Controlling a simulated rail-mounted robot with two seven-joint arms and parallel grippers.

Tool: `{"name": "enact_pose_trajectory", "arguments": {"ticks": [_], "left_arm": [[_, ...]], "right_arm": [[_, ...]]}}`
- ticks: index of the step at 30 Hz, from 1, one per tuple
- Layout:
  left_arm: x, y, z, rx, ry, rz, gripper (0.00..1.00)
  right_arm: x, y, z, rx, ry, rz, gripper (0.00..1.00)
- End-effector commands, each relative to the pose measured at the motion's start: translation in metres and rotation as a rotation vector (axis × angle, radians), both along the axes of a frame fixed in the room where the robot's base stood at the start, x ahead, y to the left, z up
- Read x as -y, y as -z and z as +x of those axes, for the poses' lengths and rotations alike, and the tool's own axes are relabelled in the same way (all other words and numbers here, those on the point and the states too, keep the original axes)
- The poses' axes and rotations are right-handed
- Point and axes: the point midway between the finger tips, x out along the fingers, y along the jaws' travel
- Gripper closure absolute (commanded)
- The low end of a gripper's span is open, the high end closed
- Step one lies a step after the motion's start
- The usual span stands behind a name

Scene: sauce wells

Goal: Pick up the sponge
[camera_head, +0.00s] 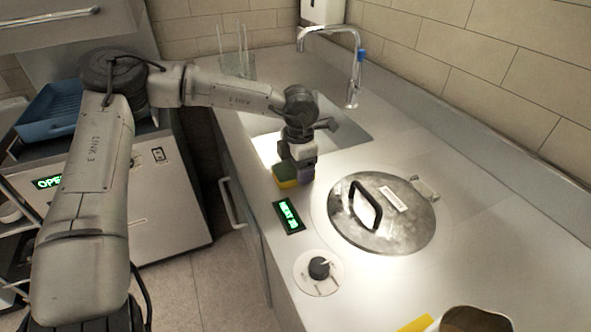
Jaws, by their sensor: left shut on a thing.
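The sponge (285,174) is a small block with a green top and a yellow side, at the near edge of the sink on the steel counter. My left gripper (299,170) is over it, pointing down, and is shut on it. The fingers partly hide the sponge, and a purple-grey patch shows at its right side. I cannot tell whether the sponge still touches the counter. My right gripper is not in view.
A round steel lid (410,234) with a black handle lies right of the sponge. A display (289,217) and a black knob (319,267) are in front. The sink (345,134) and tap (357,75) are behind. A blue tray (50,110) is at left.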

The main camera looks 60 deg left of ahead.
Motion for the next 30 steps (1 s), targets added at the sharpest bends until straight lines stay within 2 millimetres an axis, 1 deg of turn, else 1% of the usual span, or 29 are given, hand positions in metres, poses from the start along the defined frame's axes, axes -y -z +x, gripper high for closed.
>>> {"name": "enact_pose_trajectory", "arguments": {"ticks": [5,8,12,13,14,24,30], "left_arm": [[0.0,-0.01,0.0,0.001,0.0,0.0,0.54],[0.0,-0.021,0.001,0.003,0.0,0.001,0.54],[0.0,-0.045,0.001,0.003,0.001,0.001,0.54],[0.002,-0.048,0.002,0.001,0.002,0.003,0.54],[0.007,-0.049,0.005,-0.002,0.003,0.005,0.54],[0.063,-0.087,0.042,-0.001,0.003,0.003,0.54],[0.085,-0.102,0.056,-0.001,0.001,0.003,0.54]], "right_arm": [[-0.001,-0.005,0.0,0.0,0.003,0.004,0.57],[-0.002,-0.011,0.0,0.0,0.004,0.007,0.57],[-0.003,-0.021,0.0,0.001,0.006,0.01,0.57],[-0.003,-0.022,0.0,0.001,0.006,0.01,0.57],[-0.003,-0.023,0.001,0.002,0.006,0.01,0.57],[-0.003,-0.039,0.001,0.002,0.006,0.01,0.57],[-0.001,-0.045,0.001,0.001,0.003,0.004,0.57]]}}
